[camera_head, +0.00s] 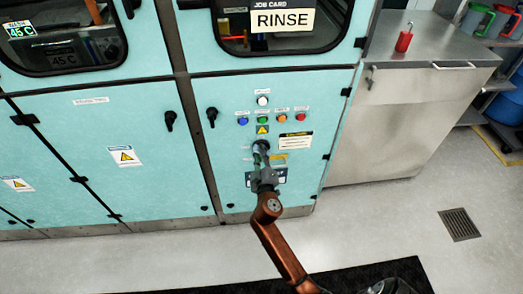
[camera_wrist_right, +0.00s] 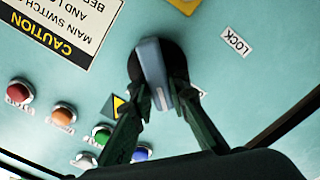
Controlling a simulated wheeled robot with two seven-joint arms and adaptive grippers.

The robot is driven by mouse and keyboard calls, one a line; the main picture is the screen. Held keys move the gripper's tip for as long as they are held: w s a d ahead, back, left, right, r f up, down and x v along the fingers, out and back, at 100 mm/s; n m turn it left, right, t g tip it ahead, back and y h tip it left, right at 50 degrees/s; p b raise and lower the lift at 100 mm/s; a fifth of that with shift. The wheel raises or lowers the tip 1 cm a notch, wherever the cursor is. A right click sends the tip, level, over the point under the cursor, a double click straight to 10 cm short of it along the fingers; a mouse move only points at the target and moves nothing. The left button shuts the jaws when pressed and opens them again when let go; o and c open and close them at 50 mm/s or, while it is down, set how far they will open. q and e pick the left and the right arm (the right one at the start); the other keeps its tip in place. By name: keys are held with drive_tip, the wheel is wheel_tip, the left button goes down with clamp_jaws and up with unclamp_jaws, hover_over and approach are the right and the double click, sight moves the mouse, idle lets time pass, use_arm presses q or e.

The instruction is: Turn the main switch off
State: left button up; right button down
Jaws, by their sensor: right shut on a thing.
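The main switch (camera_wrist_right: 151,58) is a round dark knob with a grey-blue raised handle on the teal cabinet front. It fills the middle of the right wrist view. In the head view my right gripper (camera_head: 262,158) is at the panel below the coloured buttons and largely covers the switch. In the right wrist view my right gripper (camera_wrist_right: 164,106) has a finger on each side of the handle and is shut on it. The handle looks slightly tilted from upright in that view. My left gripper is not in view.
Several coloured buttons (camera_head: 262,120) and a caution label (camera_head: 296,140) are close above the switch. Dark door handles (camera_head: 212,115) stick out to the left. A steel cabinet (camera_head: 395,120) stands at the right. The floor (camera_head: 400,225) in front is mostly clear.

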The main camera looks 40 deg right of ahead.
drive_tip(key=n+p, duration=0.1)
drive_tip(key=n, duration=0.2)
drive_tip(key=shift+a+n, duration=0.1)
drive_tip(key=shift+n, duration=0.3)
drive_tip(key=n, duration=0.2)
drive_tip(key=shift+w+f+n+p, duration=0.1)
drive_tip(key=shift+f+n+p, duration=0.1)
drive_tip(key=shift+n+p, duration=0.2)
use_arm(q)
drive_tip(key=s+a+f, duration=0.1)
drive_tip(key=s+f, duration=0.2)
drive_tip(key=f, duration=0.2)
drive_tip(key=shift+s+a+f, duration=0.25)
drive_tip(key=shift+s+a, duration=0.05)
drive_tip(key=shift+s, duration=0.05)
use_arm(e)
drive_tip(key=shift+f+n, duration=0.15)
drive_tip(key=shift+n, duration=0.55)
drive_tip(key=c, duration=1.8)
unclamp_jaws()
drive_tip(key=shift+c, duration=0.2)
drive_tip(key=v, duration=1.2)
